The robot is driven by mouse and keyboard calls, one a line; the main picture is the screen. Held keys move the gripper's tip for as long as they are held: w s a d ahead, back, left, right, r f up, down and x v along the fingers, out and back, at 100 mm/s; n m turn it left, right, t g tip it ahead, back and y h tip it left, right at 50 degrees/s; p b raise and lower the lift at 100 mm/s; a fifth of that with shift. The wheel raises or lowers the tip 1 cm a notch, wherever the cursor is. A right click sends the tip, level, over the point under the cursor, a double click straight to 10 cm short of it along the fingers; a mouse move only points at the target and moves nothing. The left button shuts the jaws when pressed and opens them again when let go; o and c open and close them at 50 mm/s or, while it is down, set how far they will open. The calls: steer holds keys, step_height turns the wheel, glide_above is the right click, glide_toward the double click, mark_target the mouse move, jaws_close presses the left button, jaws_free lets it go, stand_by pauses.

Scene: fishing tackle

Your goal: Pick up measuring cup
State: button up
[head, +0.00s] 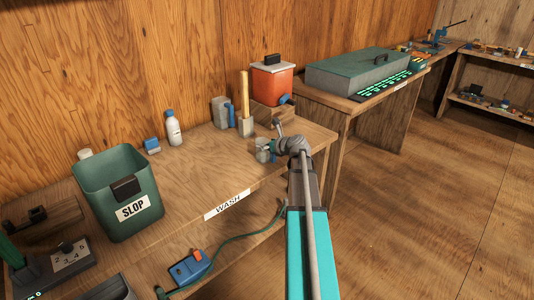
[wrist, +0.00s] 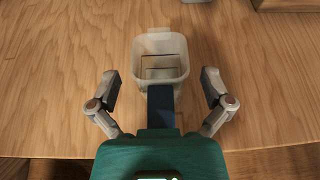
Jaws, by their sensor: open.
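The measuring cup, a pale, squarish open cup (wrist: 160,50), stands upright on the wooden bench in the wrist view. Its dark blue handle (wrist: 161,108) points toward my gripper's palm. My gripper (wrist: 160,88) is open, with one finger to each side of the handle and a gap on both sides. The fingertips reach about as far as the cup's near wall. In the head view the cup (head: 262,152) is near the front edge of the bench, partly hidden by my gripper (head: 272,148). The cup appears empty.
Behind the cup stand a wooden-handled tool in a grey holder (head: 246,127), a grey jug with a blue handle (head: 220,112) and a red tank (head: 272,84). A white bottle (head: 173,128) and a green SLOP bin (head: 117,190) are left.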

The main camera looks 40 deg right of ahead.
steer(key=c, duration=1.2)
steer(key=shift+r, duration=0.1)
steer(key=s+a+r+p, duration=0.2)
steer(key=s+r+p, duration=1)
steer(key=s+p, duration=0.1)
steer(key=shift+s+a+r, duration=0.35)
steer(key=shift+a+r, duration=0.05)
stand_by(0.3)
